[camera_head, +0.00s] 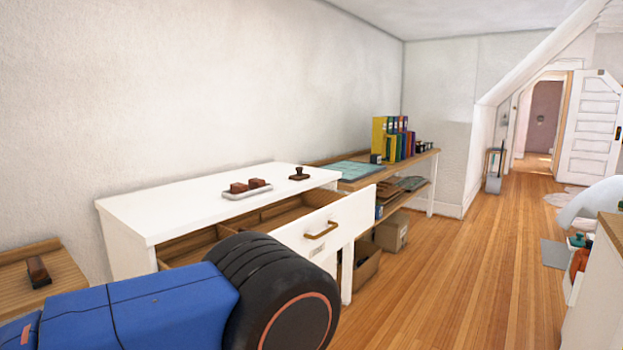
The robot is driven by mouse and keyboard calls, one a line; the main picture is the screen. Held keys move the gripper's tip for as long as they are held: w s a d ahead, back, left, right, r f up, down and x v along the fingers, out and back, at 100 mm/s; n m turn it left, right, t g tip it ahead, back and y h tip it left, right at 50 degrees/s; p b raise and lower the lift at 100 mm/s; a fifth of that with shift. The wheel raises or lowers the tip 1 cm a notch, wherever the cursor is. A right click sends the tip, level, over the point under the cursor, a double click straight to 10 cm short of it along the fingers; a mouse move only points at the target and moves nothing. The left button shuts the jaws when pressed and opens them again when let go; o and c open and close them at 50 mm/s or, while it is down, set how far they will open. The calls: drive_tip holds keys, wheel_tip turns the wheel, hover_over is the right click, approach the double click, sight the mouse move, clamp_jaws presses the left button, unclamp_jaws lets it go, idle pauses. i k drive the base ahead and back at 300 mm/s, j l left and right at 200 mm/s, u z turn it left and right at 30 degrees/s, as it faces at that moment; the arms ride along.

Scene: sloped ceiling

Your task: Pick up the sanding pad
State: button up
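No thing in view can be told for certain as the sanding pad. A small brown block with a dark base (38,272) lies on a wooden surface at the far left. Two reddish-brown blocks (248,186) sit in a pale tray (247,194) on the white cabinet. A small dark brown knobbed object (299,174) stands on the cabinet top, right of the tray. My blue and black arm crosses the lower left, in front of the cabinet. My gripper is out of view.
The white cabinet (150,213) has its wide drawer (327,229) pulled open. A wooden bench (425,157) with upright folders (392,140) and a teal mat (342,171) stands beyond. Cardboard boxes (392,232) are on the floor. The wood floor (470,260) at right is largely clear.

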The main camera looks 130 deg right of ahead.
sight(299, 177)
drive_tip(key=j+z, duration=0.1)
drive_tip(key=z, duration=0.8)
drive_tip(key=j+z, duration=0.15)
drive_tip(key=z, duration=0.3)
drive_tip(key=k+z, duration=0.1)
drive_tip(key=z, duration=0.35)
drive_tip(key=i+z, duration=0.1)
drive_tip(key=z, duration=1.75)
drive_tip(key=i+z, duration=0.2)
drive_tip(key=z, duration=0.55)
drive_tip(key=i+l+u, duration=0.1)
drive_tip(key=l+u, duration=0.3)
drive_tip(key=l, duration=0.3)
drive_tip(key=l+u, duration=0.4)
drive_tip(key=l, duration=0.25)
